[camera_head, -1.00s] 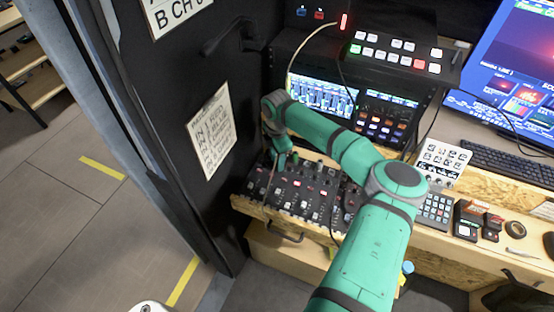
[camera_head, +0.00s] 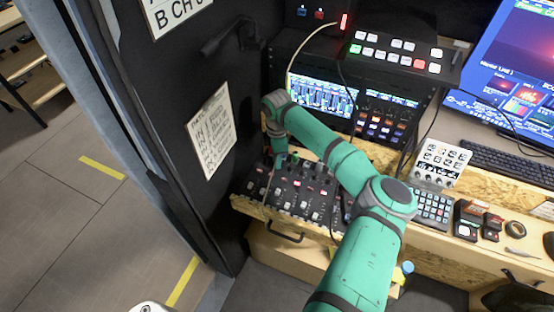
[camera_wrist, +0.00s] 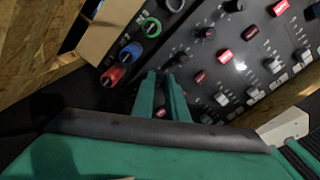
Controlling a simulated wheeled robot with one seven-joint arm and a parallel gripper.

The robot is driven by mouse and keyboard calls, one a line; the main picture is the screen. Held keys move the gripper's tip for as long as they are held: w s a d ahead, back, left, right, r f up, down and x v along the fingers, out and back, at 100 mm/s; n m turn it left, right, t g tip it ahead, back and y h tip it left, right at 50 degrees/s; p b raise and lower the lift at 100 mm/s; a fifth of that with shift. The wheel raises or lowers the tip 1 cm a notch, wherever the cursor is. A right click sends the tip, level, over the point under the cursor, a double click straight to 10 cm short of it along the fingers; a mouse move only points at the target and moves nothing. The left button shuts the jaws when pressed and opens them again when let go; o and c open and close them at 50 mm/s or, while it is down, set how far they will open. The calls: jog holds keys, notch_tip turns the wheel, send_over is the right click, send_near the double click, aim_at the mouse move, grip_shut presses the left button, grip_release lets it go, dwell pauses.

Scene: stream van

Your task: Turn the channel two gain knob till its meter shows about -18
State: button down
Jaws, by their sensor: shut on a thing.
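The black mixer panel (camera_head: 290,195) with knobs, lit buttons and faders sits on the wooden desk in the head view. It also fills the upper right of the wrist view (camera_wrist: 262,45). My gripper (camera_head: 281,158) points down at its back left corner. In the wrist view my gripper's two fingers (camera_wrist: 162,76) are close together, shut on a small knob mostly hidden between the tips. A black knob (camera_wrist: 179,60) stands just beyond the tips; I cannot tell which channel is held. The meter screen (camera_head: 318,97) stands behind the mixer; its values are too small to read.
Red (camera_wrist: 112,76), blue (camera_wrist: 131,52) and green (camera_wrist: 151,27) ringed plugs line the mixer's edge near my fingers. A dark door panel (camera_head: 185,100) stands close on the left. A keypad (camera_head: 433,207) and keyboard (camera_head: 510,167) lie to the right.

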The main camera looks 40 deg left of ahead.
jog(key=m, duration=0.3)
jog(key=shift+m, duration=0.4)
jog(key=m, duration=0.8)
jog(key=shift+m, duration=2)
jog(key=shift+w+r, duration=0.1)
jog(key=c, duration=1.7)
grip_release()
jog(key=shift+c, duration=0.2)
